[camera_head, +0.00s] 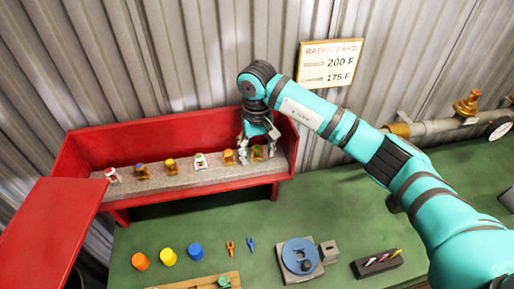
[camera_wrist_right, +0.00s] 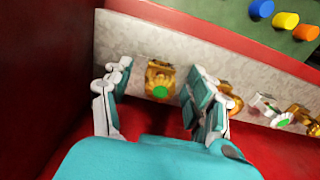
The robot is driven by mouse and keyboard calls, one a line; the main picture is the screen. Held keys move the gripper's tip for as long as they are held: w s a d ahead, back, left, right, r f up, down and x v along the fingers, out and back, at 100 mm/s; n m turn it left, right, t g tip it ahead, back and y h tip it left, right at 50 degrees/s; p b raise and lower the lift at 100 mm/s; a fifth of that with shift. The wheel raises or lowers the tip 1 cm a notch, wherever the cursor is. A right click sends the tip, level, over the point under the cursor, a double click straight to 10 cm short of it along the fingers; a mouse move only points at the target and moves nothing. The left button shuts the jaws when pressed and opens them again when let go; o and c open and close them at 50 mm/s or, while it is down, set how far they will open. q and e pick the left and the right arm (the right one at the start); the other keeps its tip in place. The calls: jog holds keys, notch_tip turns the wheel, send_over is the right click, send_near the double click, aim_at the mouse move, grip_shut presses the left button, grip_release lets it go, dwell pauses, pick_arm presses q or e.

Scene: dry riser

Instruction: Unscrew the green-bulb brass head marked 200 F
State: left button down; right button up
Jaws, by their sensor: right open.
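A brass head with a green bulb (camera_head: 257,153) stands at the right end of the grey strip (camera_head: 215,180) in the red open cabinet. My right gripper (camera_head: 257,148) is open directly over it, one finger on each side. In the right wrist view the same brass head (camera_wrist_right: 160,82) sits between the spread fingers (camera_wrist_right: 158,100), nearer the left one, with visible gaps. No marking is readable on it. A white head with a green bulb (camera_head: 200,160) stands further left in the row. The rating card (camera_head: 331,62) on the wall reads 200 F and 175 F. My left gripper is out of view.
An orange-bulb brass head (camera_head: 229,157) stands close beside the right gripper, with several other heads leftward. The cabinet's red side wall (camera_head: 288,140) is close on the right. Coloured caps (camera_head: 168,257), a blue round fixture (camera_head: 299,256) and a dark rack (camera_head: 377,263) occupy the green bench.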

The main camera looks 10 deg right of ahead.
jog(key=shift+c, duration=0.3)
jog(key=c, duration=0.7)
grip_shut()
jog(key=n+b, duration=0.4)
jog(key=b, duration=0.1)
jog(key=shift+f, duration=0.2)
jog(key=shift+r+n+b, duration=0.1)
jog(key=shift+n+b, duration=0.3)
jog(key=shift+n, duration=0.2)
jog(key=shift+r+n, duration=0.15)
jog(key=shift+n, duration=0.15)
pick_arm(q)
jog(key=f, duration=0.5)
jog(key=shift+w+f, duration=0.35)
